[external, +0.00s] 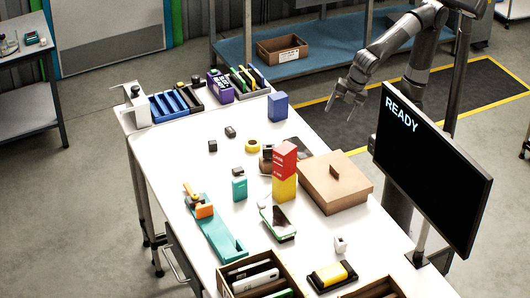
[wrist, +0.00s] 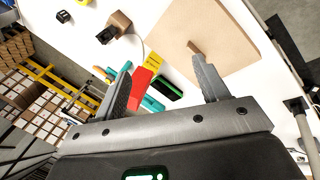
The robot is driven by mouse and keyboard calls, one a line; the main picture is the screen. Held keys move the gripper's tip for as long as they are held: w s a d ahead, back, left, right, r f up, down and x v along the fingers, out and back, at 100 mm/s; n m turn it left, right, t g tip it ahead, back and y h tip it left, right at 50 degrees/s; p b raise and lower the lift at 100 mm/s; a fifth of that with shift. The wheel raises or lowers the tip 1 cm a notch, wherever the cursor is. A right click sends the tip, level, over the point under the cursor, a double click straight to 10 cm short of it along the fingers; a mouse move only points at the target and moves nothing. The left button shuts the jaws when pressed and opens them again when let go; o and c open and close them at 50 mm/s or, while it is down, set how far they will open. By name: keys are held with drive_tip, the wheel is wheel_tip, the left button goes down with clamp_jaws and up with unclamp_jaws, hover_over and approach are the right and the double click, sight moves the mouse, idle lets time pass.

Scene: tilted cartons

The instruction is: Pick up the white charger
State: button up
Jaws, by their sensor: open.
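A small white block (external: 340,244), which looks like the white charger, stands on the white table near its right front edge, behind the yellow-and-black item. I cannot make it out in the wrist view. My gripper (external: 341,110) is high beyond the table's far right side, well apart from the white block. In the wrist view my gripper (wrist: 164,82) has its two fingers spread wide, with nothing held between them.
A brown lidded box (external: 335,182) and a red carton (external: 284,161) on a yellow one (external: 284,187) stand mid-table. A black monitor (external: 432,165) rises at the right edge. A phone (external: 277,222) and a yellow-and-black item (external: 331,275) lie nearby.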

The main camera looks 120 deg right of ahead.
drive_tip(key=w+a+f+n, duration=0.2)
drive_tip(key=w+a+n, duration=0.4)
drive_tip(key=w+a, duration=0.1)
drive_tip(key=n+g+y, duration=0.1)
drive_tip(key=n+g, duration=0.1)
drive_tip(key=n, duration=1.5)
hover_over(343, 245)
drive_tip(key=s, duration=0.1)
wheel_tip(343, 245, down, 14)
drive_tip(key=shift+d+f, duration=0.1)
drive_tip(key=shift+f, duration=0.1)
drive_tip(key=shift+a+f+n, duration=0.2)
drive_tip(key=shift+n, duration=0.1)
drive_tip(key=shift+f, duration=0.3)
drive_tip(key=f, duration=0.4)
drive_tip(key=w+f, duration=0.1)
drive_tip(key=f, duration=0.1)
drive_tip(key=shift+w+d+f, duration=0.1)
drive_tip(key=shift+f, duration=0.25)
drive_tip(key=shift+c, duration=0.4)
